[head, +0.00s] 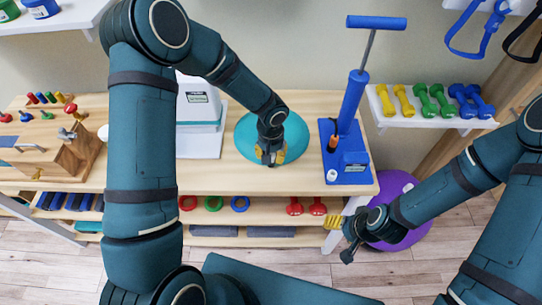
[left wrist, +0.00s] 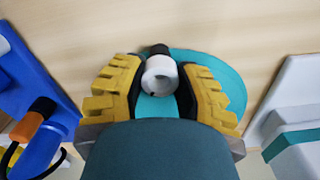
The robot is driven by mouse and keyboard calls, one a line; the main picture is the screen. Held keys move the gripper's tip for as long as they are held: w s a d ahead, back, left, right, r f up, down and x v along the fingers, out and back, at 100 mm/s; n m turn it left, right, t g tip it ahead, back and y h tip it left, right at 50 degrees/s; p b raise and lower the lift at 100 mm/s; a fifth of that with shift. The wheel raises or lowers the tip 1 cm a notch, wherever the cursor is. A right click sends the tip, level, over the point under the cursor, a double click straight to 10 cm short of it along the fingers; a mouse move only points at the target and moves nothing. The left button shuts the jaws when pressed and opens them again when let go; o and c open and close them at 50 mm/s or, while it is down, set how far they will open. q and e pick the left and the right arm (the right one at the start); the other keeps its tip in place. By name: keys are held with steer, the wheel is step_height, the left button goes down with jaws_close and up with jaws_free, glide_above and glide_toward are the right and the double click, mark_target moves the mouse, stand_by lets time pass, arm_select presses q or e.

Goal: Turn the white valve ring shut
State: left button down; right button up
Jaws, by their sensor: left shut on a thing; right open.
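The white valve ring (left wrist: 160,75) shows in the left wrist view as a short white cylinder with a dark piece behind it. It sits at the teal round cushion (left wrist: 232,80), which lies on the wooden table and also shows in the head view (head: 296,140). My left gripper (left wrist: 158,88) has its yellow fingers on either side of the ring and is shut on it. In the head view my left gripper (head: 270,156) reaches down over the cushion and hides the ring. My right gripper (head: 341,235) is open and empty, low in front of the table's right end.
A blue hand pump (head: 347,135) stands right of the cushion, with an orange-tipped part on its base. A white box-like device (head: 199,105) stands left of it. Dumbbells lie on the right shelf (head: 437,122); a purple ball (head: 398,205) is below.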

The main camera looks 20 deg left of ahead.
arm_select(q)
steer(key=shift+m, duration=2.2)
steer(key=c, duration=0.6)
jaws_free()
step_height(320, 180, up, 12)
